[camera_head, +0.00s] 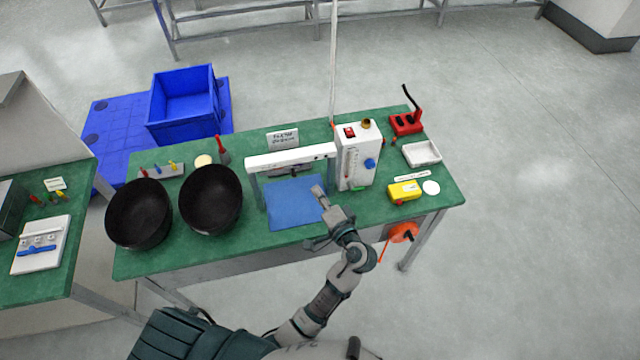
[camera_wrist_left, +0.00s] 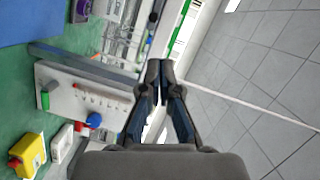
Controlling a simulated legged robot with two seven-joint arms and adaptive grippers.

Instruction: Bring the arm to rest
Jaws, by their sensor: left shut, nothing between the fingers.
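My left arm reaches up from the bottom middle of the head view. Its left gripper (camera_head: 318,192) is over the right part of the blue mat (camera_head: 290,212), in front of the white box with the blue knob (camera_head: 350,165). In the left wrist view its fingertips (camera_wrist_left: 161,72) are together with nothing between them. The white box (camera_wrist_left: 85,100) and the blue mat (camera_wrist_left: 30,20) also show there, to the left of the fingers. My right gripper is in neither view.
Two black bowls (camera_head: 139,214) stand on the green bench's left side. A white frame (camera_head: 290,157) spans the mat. A yellow block (camera_head: 403,191), a white tray (camera_head: 422,153) and a red holder (camera_head: 406,123) sit at the right. A blue crate (camera_head: 184,100) stands behind. Floor is clear at right.

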